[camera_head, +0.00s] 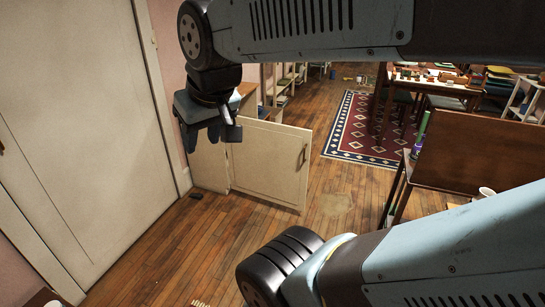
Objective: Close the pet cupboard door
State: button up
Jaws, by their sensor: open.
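The pet cupboard door (268,168) is a cream panel with a small brown handle (304,157) near its right edge. It stands open, swung out over the wooden floor. The cream cupboard (208,168) is behind and to its left, partly hidden by my gripper. My gripper (211,138) is open and empty, pointing down in front of the cupboard, left of the door's upper left corner. I cannot tell whether it touches anything.
A large cream door (75,130) fills the left side. A red patterned rug (360,125) lies behind the cupboard door. A brown wooden table or bench (485,155) stands at right. Bare floor (335,235) lies in front of the cupboard door.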

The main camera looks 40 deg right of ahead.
aim_at(271, 162)
jog(key=z, duration=0.95)
jog(key=i, duration=0.65)
jog(key=k, duration=0.6)
jog(key=z, duration=0.05)
jog(key=i, duration=0.35)
jog(key=z, duration=0.5)
